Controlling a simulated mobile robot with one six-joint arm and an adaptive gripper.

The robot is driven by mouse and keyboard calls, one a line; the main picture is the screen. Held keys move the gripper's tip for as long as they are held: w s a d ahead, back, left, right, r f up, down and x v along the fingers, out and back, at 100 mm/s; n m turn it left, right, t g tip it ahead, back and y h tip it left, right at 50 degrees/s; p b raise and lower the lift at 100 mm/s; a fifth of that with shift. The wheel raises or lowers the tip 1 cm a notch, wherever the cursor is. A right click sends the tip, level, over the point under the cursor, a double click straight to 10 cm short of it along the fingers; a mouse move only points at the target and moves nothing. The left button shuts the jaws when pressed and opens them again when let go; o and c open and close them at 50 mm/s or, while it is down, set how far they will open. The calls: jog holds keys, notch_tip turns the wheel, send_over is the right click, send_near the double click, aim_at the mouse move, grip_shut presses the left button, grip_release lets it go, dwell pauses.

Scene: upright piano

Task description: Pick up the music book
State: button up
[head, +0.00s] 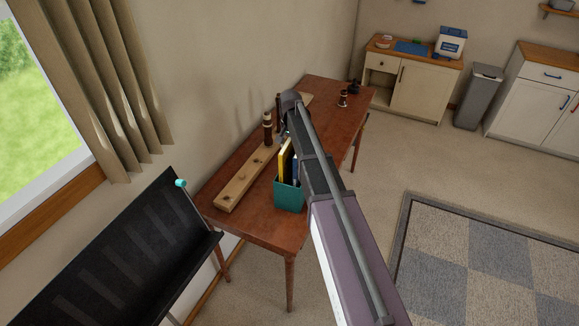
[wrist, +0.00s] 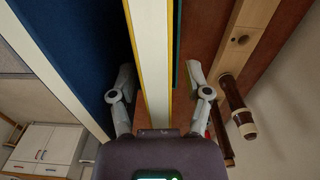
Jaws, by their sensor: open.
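A yellow book (head: 286,160) stands upright in a teal holder (head: 289,197) on the table, with a blue book (head: 296,169) beside it. In the wrist view, the yellow-covered book (wrist: 153,50) shows its white page edge, and the blue cover (wrist: 75,45) fills the left side. I cannot tell which is the music book. My gripper (wrist: 161,78) is open, with one finger on each side of the yellow book; contact is not visible. A thin teal edge (wrist: 177,40) lies between this book and the right finger. In the head view my arm hides the gripper.
A wooden board (head: 243,182) with holes lies along the wall side of the brown table (head: 262,222), with dark turned wooden pieces (head: 267,128) on it. A black music stand (head: 120,250) is at left. The carpet right of the table is open.

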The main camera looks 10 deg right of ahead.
grip_shut()
dwell(0.4)
jog(key=shift+r, duration=0.15)
notch_tip(320, 180, up, 18)
jog(key=p, duration=1.8)
dwell(0.3)
